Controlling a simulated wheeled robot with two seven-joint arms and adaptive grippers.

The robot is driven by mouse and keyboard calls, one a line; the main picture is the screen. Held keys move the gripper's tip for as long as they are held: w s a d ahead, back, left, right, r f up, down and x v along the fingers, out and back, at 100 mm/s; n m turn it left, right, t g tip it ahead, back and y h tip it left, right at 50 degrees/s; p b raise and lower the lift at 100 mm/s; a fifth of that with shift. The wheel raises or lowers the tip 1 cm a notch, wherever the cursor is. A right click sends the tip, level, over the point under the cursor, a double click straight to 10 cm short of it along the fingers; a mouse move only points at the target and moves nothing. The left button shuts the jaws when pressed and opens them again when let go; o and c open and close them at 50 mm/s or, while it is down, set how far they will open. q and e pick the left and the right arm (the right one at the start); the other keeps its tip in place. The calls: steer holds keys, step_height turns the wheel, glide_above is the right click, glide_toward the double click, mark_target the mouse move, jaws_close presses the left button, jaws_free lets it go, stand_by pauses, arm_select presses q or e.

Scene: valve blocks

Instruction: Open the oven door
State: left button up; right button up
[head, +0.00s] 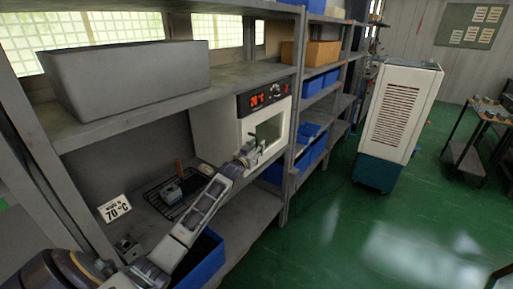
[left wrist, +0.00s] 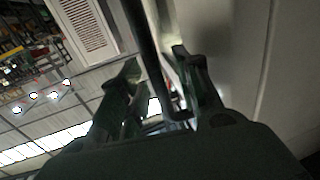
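The white oven (head: 222,130) stands on the middle shelf, with a red display on its dark control panel (head: 262,97). Its windowed door (head: 268,131) looks shut. My left arm reaches up to the front of the oven, and my left gripper (head: 249,153) is at the door's near side. In the left wrist view, the dark bar handle (left wrist: 151,60) runs between the two fingers of my left gripper (left wrist: 156,62). The fingers stand apart with a gap visible beside the bar. Whether either finger touches it is unclear. My right gripper is not in view.
A wire rack with a metal block (head: 172,193) and a "70 °C" sign (head: 115,208) are left of the oven. A grey bin (head: 130,80) stands on the shelf above. Blue bins (head: 313,88) fill the right shelves. The green floor (head: 340,225) before the oven is clear.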

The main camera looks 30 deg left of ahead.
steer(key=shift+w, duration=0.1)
arm_select(q)
jaws_close()
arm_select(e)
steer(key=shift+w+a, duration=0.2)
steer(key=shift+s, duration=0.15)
